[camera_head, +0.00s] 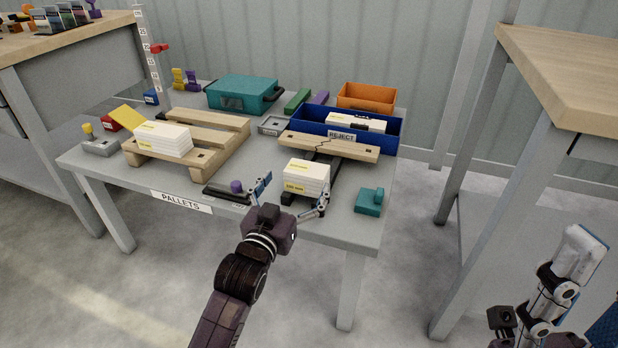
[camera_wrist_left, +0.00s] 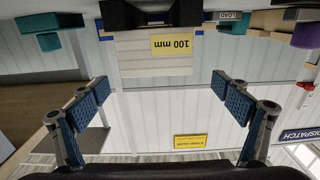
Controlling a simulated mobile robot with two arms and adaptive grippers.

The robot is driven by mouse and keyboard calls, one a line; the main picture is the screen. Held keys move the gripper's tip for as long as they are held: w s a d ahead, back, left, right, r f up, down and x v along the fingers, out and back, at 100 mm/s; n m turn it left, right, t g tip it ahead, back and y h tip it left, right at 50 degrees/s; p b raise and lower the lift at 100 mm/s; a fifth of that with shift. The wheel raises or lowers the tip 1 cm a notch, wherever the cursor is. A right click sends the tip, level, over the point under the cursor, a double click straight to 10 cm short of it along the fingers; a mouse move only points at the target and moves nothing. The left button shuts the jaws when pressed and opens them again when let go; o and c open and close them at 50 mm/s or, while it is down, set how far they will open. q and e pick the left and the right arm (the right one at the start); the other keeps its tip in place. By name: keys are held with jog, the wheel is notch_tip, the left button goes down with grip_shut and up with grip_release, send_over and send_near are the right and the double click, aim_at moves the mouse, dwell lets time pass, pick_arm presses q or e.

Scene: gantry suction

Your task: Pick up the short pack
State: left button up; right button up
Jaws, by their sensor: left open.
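A short white pack (camera_head: 306,177) with a yellow label lies near the table's front edge, on a dark support by the cracked wooden plank. In the left wrist view, which is upside down, the pack (camera_wrist_left: 160,58) reads 100 mm. My left gripper (camera_head: 290,196) is open just in front of it, with one finger on each side of its front. In the wrist view the fingers (camera_wrist_left: 168,92) are wide apart with nothing between them, and the pack is beyond their tips. Parts of my right gripper (camera_head: 565,275) show at lower right; its jaw state is unclear.
Another white pack (camera_head: 163,139) sits on a wooden pallet (camera_head: 203,161). A blue REJECT bin (camera_head: 392,135) holds white packs behind the plank (camera_head: 362,151). A teal block (camera_head: 369,200) stands right of the short pack, and a black tool with a purple knob (camera_head: 236,186) lies left.

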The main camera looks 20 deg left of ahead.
aim_at(307, 168)
pick_arm(q)
jog(key=shift+w+d+f+b, duration=0.15)
jog(key=shift+w+b, duration=0.6)
jog(key=shift+w, duration=0.8)
jog(key=shift+w+d+b, duration=0.2)
jog(key=shift+w+b, duration=0.55)
jog(key=shift+w, duration=0.75)
jog(key=c, duration=1.3)
jog(key=shift+c, duration=0.6)
jog(key=shift+r, duration=0.2)
